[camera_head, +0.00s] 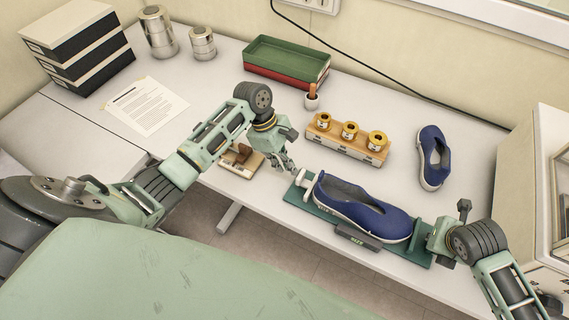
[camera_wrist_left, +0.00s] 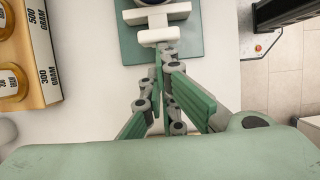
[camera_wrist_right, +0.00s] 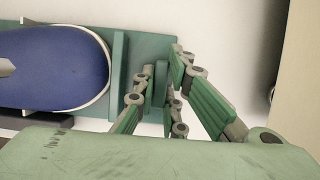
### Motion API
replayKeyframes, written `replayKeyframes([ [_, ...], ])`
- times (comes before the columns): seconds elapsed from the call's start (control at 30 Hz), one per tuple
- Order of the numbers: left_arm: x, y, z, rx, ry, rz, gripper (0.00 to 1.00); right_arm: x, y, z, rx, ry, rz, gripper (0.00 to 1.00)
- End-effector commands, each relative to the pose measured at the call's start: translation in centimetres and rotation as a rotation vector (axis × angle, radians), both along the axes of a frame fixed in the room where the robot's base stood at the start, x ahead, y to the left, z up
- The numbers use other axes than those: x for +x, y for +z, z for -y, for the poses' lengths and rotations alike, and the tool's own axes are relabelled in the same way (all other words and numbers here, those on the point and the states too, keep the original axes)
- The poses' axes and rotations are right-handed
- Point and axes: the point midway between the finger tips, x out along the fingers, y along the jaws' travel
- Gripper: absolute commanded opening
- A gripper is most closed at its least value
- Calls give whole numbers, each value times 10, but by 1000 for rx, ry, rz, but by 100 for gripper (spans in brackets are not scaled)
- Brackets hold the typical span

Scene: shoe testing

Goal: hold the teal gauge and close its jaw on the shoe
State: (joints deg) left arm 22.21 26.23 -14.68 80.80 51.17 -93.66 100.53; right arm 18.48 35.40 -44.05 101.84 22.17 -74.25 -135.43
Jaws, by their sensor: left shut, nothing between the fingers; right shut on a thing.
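The teal gauge (camera_head: 297,197) lies flat near the front edge of the table, with a blue shoe (camera_head: 362,203) on it. Its white jaw (camera_head: 304,180) stands at the left end, by the shoe. My left gripper (camera_head: 291,168) is shut and empty beside the jaw; the left wrist view shows its fingertips (camera_wrist_left: 166,52) at the jaw's pale outer bar (camera_wrist_left: 158,36). I cannot tell whether they touch. My right gripper (camera_wrist_right: 158,72) is shut on the gauge's right end, just outside the upright teal end plate (camera_wrist_right: 119,75). The shoe's rounded end (camera_wrist_right: 70,70) is near that plate.
A second blue shoe (camera_head: 433,158) lies behind, to the right. A wooden block with brass weights (camera_head: 347,146) stands behind the gauge. Green and red trays (camera_head: 285,60) are at the back. A cabinet (camera_head: 527,180) borders the right side. Bare table lies between the weights and second shoe.

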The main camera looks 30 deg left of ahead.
Motion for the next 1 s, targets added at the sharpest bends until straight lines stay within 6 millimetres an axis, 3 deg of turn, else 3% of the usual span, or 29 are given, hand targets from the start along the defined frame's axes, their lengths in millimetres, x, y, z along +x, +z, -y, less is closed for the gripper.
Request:
replayKeyframes([
  [0.17,0,0,-10,-4,1,0,0,-1,0,-6,12,5,0,0],
  [0.33,1,2,-44,2,4,-1,0,-1,0,-4,9,4,0,0],
  [0.5,2,43,-57,2,0,4,0,0,0,-3,7,3,0,0],
  [0.7,2,77,-71,2,0,3,0,0,0,-3,6,2,0,0],
  [1.0,1,93,-77,1,0,0,0,0,0,-2,5,2,1,0],
])
